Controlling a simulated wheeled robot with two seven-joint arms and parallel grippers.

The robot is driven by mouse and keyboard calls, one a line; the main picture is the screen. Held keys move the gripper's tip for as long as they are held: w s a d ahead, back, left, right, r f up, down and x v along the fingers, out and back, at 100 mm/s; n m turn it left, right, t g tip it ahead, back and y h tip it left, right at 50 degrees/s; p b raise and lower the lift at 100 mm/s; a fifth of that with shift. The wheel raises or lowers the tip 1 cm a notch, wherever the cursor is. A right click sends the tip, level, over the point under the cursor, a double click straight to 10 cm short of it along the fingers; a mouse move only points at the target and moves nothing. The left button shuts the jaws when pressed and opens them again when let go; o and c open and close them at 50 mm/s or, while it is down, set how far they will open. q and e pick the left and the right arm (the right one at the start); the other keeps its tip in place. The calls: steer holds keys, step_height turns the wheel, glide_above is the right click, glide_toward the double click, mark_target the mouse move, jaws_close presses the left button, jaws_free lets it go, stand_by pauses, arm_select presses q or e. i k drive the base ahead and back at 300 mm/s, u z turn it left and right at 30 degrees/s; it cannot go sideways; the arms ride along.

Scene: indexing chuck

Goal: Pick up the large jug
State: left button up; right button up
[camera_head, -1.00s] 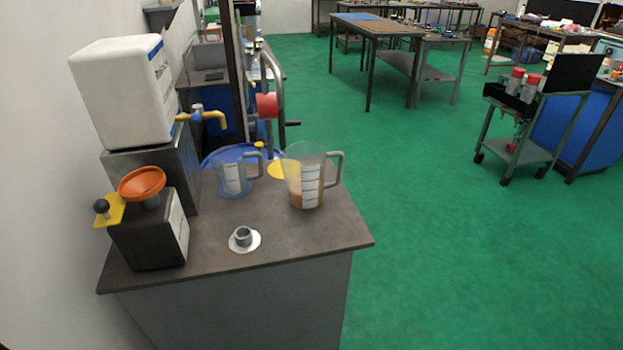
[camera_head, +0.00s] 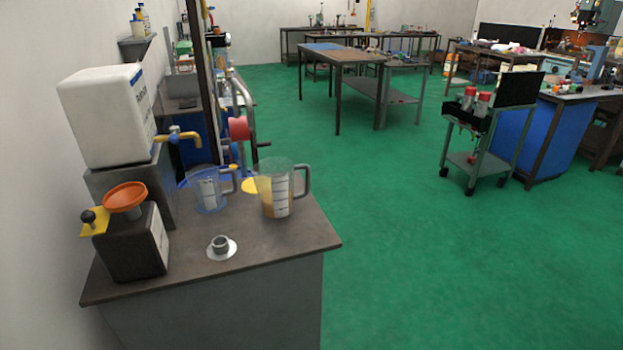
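The large jug (camera_head: 277,190) is a clear measuring jug with a grey handle on its right side and a white scale. It stands upright on the dark bench top (camera_head: 270,236), near the right edge, with some amber liquid in its lower part. A smaller clear jug (camera_head: 209,190) with a bluish tint stands to its left, its handle also to the right. Neither of my grippers shows in this view.
A white container with a yellow tap (camera_head: 107,117) stands on a grey block at the left. A black box with an orange funnel (camera_head: 133,240) and a small metal fitting on a white disc (camera_head: 221,247) share the bench. Green floor (camera_head: 420,260) is clear to the right.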

mark_target(274, 178)
steer(key=u, duration=0.1)
steer(key=i, duration=1.05)
steer(key=u, duration=0.5)
